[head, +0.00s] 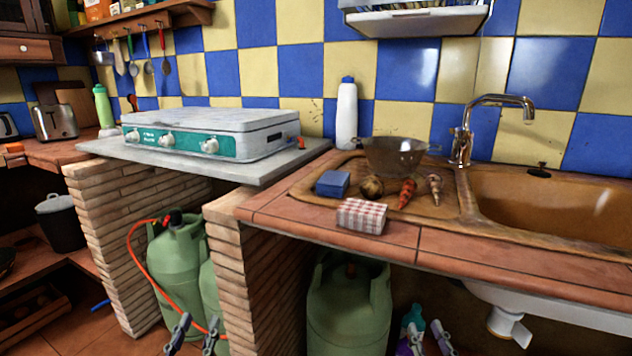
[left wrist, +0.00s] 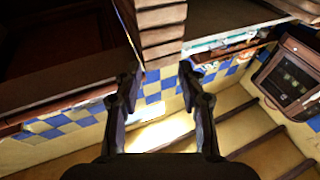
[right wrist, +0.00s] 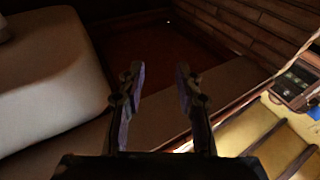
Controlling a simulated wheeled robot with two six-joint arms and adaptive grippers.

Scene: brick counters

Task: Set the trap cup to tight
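The white trap cup (head: 505,322) hangs below the sink's underside, at the lower right of the head view. Its lower part has a wing-like piece pointing down to the right; how tight it is cannot be told. My right gripper (head: 428,335) is open and empty, low and to the left of the cup, apart from it. It also shows open in the right wrist view (right wrist: 155,82). My left gripper (head: 194,335) is open and empty in front of the green gas bottles, far left of the cup. It shows open in the left wrist view (left wrist: 160,90).
The brown sink (head: 560,205) and tiled counter edge (head: 400,240) overhang the trap. A white sink underside (right wrist: 50,90) fills the left of the right wrist view. A green gas bottle (head: 348,310) and coloured bottles (head: 411,322) stand below the counter. A brick pillar (head: 265,270) separates the bays.

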